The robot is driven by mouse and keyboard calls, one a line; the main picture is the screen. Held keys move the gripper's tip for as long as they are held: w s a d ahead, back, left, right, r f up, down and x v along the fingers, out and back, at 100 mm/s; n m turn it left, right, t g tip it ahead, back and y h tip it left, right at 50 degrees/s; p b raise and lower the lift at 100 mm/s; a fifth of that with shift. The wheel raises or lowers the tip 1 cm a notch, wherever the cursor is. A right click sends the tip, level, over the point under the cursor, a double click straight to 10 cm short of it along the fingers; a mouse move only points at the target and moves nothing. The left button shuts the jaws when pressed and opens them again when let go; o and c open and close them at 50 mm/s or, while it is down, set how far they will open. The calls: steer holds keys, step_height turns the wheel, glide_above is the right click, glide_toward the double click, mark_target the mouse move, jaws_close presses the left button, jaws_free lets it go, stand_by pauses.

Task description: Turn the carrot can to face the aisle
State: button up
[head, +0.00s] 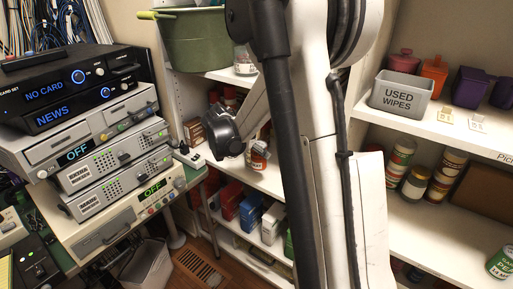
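My arm crosses the middle of the head view and hides much of the shelving. My gripper (258,146) is small and partly hidden at the middle shelf left of the arm. It is at a white can with a red-orange band (258,161), overlapping its top in the picture. I cannot tell whether the fingers touch the can or how far they are apart. The can's label is too small to read, so I cannot tell whether it is the carrot can. Several other cans (414,184) stand on the right shelf, with labels too small to read.
Stacked electronic units (115,160) stand at the left. A green pot (194,40) and a grey "USED WIPES" bin (401,93) sit on upper shelves. Red and blue boxes (232,199) fill a lower shelf. A green-labelled can (501,264) stands at lower right, with bare shelf left of it.

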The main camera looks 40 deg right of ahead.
steer(key=s+f+b, duration=0.3)
steer(key=s+f, duration=0.1)
steer(key=f, duration=0.1)
steer(key=w+d, duration=0.1)
steer(key=d, duration=0.2)
steer(key=w+d+f+b, duration=0.1)
steer(key=d, duration=0.2)
steer(key=w+d+b, duration=0.1)
steer(key=d, duration=0.3)
steer(key=shift+f, duration=0.4)
steer(key=shift+f+b, duration=0.5)
steer(key=shift+f, duration=0.1)
steer(key=o, duration=1.6)
steer(key=shift+o, duration=0.2)
